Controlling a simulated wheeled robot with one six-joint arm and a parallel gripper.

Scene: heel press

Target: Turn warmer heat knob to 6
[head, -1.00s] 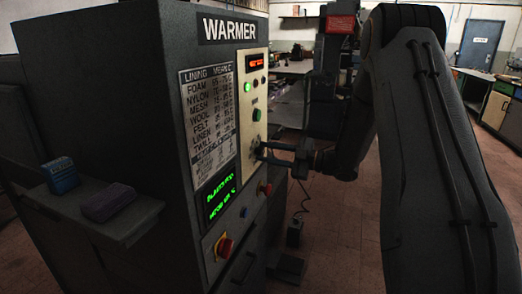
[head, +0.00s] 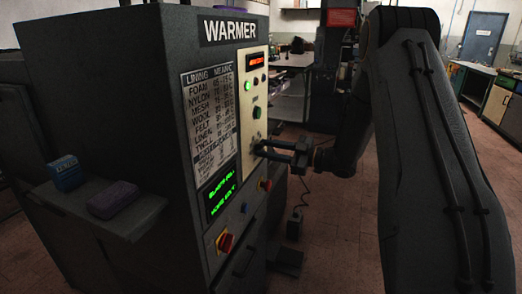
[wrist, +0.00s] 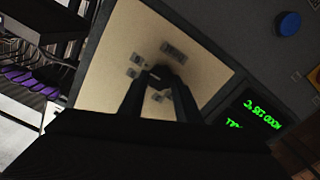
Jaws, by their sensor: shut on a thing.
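The warmer (head: 140,110) is a dark grey cabinet with a cream control strip (head: 253,90) on its front. My gripper (head: 262,149) reaches in from the right and is shut at the small dark heat knob low on this strip. In the wrist view, my two fingers (wrist: 163,82) close around the dark knob (wrist: 160,72), with small printed marks around it. The fingers hide most of the knob, and its pointer and setting cannot be read. A display with green text (head: 220,194) sits below, and it also shows upside down in the wrist view (wrist: 250,112).
A lining chart (head: 209,125) is left of the control strip. A green button (head: 256,112), a red knob on yellow (head: 225,243) and a blue button (wrist: 288,24) are on the front. A shelf (head: 130,222) with two small blocks juts out at left.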

